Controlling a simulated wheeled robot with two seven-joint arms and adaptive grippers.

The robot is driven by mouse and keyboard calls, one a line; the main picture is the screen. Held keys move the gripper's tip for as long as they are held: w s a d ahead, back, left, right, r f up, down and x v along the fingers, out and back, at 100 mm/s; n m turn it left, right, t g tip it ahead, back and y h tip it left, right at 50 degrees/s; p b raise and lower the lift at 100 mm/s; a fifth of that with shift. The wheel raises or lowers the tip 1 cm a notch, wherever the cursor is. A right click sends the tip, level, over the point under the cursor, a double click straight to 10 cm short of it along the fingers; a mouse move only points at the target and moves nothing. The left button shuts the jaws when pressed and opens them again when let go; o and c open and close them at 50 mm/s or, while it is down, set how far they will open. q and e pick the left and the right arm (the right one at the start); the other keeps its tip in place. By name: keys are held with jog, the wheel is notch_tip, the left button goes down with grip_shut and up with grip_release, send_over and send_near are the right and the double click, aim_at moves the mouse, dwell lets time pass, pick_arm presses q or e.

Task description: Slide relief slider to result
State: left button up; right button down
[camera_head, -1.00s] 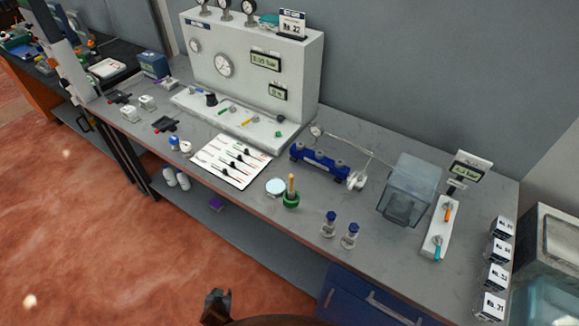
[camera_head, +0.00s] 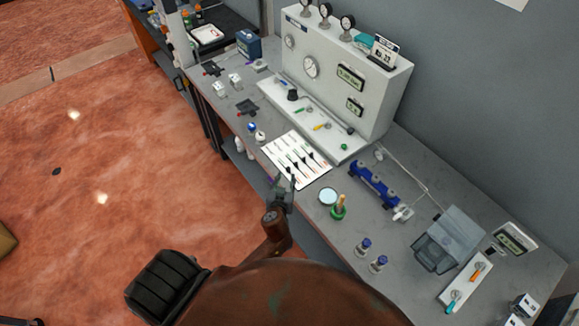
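A white panel (camera_head: 270,150) with several slots and small dark sliders (camera_head: 308,154) lies flat near the front edge of the grey bench. The labels are too small to read, so I cannot tell which slider is the relief one or where the result mark is. My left gripper (camera_head: 283,186) is just in front of the panel's near edge, over the bench edge. It appears apart from the sliders. Its fingers are small and dark, and I cannot tell whether they are open or shut. My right gripper is not in view.
A white console (camera_head: 385,95) with gauges stands behind the panel. Right of the panel are a round pale dish (camera_head: 328,196), a green-based wooden-handled tool (camera_head: 339,208), a blue manifold (camera_head: 374,184), two blue-capped vials (camera_head: 363,246) and a clear box (camera_head: 448,240).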

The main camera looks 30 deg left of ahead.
aim_at(288, 169)
pick_arm(q)
jog(key=shift+x, duration=0.85)
jog(key=x, duration=0.3)
jog(key=shift+w+f, duration=0.15)
jog(key=shift+w, duration=0.2)
jog(key=shift+s, duration=0.2)
jog(key=shift+w, duration=0.15)
jog(key=shift+c, duration=0.8)
grip_shut()
